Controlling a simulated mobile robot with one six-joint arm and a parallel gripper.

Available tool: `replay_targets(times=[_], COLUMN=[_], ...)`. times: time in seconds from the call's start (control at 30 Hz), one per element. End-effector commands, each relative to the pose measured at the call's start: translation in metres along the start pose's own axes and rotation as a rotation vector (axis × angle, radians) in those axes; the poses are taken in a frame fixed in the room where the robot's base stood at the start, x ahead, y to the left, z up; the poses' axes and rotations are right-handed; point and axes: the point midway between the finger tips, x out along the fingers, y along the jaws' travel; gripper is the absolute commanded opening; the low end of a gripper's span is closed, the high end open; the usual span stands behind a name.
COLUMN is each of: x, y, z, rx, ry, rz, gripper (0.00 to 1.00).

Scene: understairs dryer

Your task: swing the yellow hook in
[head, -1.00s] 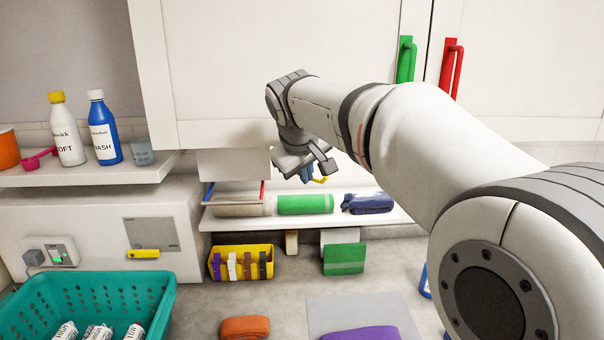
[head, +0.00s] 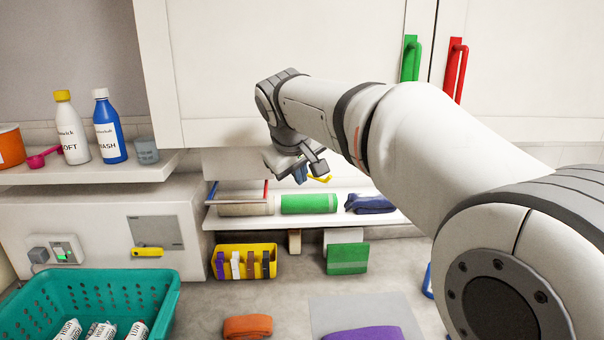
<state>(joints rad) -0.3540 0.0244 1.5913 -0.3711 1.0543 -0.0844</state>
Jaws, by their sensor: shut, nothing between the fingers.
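A small part of the yellow hook (head: 320,179) shows below the wall cabinet, just right of and below my gripper (head: 300,175). The rest of it is hidden behind the gripper. My gripper is under the cabinet's lower edge, above the shelf with the rolled towels. It is shut and empty, with a small blue piece at its lower end. The hook looks close to the fingers, but I cannot tell whether they touch.
A shelf (head: 393,219) below the gripper holds a green roll (head: 309,203), a beige roll and a dark blue bundle. A yellow bin (head: 246,273) sits beneath it. The wall cabinet (head: 290,60) has green and red handles. A teal basket (head: 70,305) stands at lower left.

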Motion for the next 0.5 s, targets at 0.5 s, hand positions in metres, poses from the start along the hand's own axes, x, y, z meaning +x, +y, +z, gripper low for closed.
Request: replay_targets(times=[0.5], x=[-0.092], y=[-0.017], z=[0.001], rx=[0.002], ry=[0.003], rz=[0.001], gripper=[0.0])
